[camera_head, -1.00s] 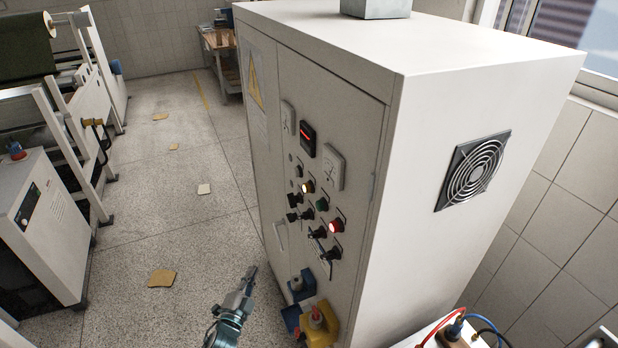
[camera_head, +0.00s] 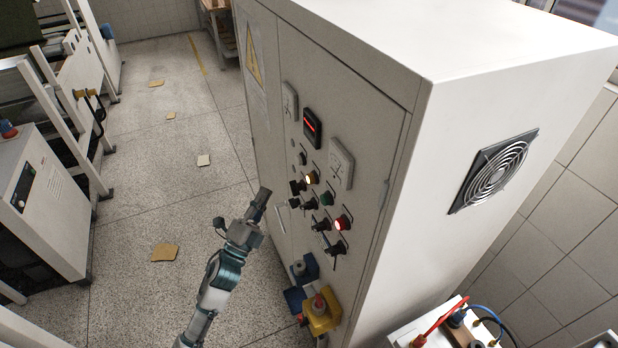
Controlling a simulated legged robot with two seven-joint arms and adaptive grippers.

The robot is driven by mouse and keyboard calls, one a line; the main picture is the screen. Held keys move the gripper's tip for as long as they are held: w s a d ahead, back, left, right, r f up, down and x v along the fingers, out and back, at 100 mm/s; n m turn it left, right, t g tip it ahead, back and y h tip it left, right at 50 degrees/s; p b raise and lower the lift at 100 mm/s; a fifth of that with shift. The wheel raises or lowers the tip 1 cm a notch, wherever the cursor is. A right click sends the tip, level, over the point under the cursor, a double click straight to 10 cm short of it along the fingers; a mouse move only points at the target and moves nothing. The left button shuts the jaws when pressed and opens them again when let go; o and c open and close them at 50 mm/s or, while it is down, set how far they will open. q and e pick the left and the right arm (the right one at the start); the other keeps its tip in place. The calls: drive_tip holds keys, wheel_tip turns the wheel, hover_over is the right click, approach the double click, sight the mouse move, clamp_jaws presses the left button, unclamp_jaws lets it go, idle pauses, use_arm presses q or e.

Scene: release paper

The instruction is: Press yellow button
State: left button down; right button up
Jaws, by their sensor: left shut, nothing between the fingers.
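The yellow button (camera_head: 311,178) is a small lit knob on the front panel of the tall grey-white cabinet (camera_head: 345,100). A green button (camera_head: 326,198) and a lit red button (camera_head: 342,222) sit down and to the right of it. My left gripper (camera_head: 262,197) is shut and empty, pointing up in front of the cabinet door, to the left of and a little below the yellow button. It looks apart from the panel. My right gripper is not in view.
Black switches (camera_head: 321,226) surround the buttons. A white box with cables (camera_head: 440,325) stands at the lower right.

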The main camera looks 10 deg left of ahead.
sight(311, 179)
use_arm(q)
drive_tip(key=w+d, duration=0.5)
drive_tip(key=d, duration=0.2)
drive_tip(key=shift+d+b, duration=0.15)
drive_tip(key=shift+b, duration=0.3)
drive_tip(key=shift+w, duration=0.1)
idle(1.2)
drive_tip(key=shift+w+d, duration=0.15)
drive_tip(key=shift+d, duration=0.05)
drive_tip(key=shift+w+d, duration=0.3)
drive_tip(key=shift+d, duration=0.1)
idle(0.9)
drive_tip(key=shift+a, duration=0.1)
drive_tip(key=shift+s+a, duration=0.55)
drive_tip(key=shift+a, duration=0.1)
